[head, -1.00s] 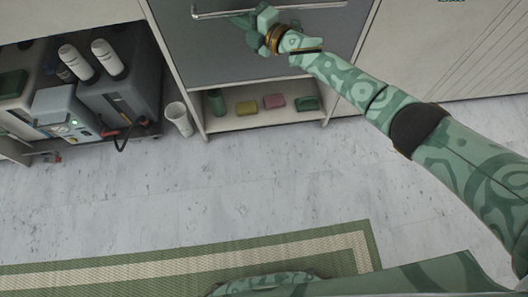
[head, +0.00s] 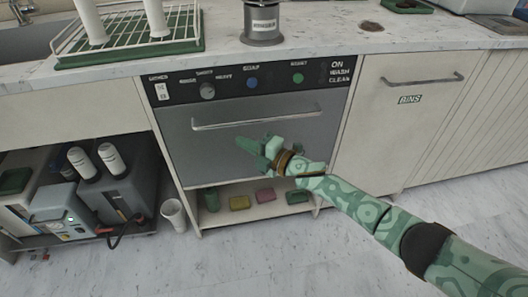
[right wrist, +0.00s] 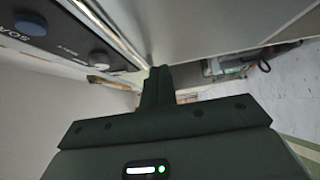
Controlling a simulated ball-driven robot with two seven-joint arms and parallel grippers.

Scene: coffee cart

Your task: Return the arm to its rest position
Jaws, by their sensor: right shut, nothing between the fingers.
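My right gripper (head: 252,146) is in front of the grey dishwasher door (head: 215,150), a little below its bar handle (head: 270,116). Its fingers are shut with nothing between them, and they also show in the right wrist view (right wrist: 155,85). My right arm comes in from the lower right, stretched out toward the dishwasher. The door stands closed under its dark control panel. I cannot tell whether the fingertips touch the door. My left gripper is not in view.
A dish rack (head: 130,35) and a grey canister (head: 262,25) stand on the counter. A bins door (head: 410,100) is at right.

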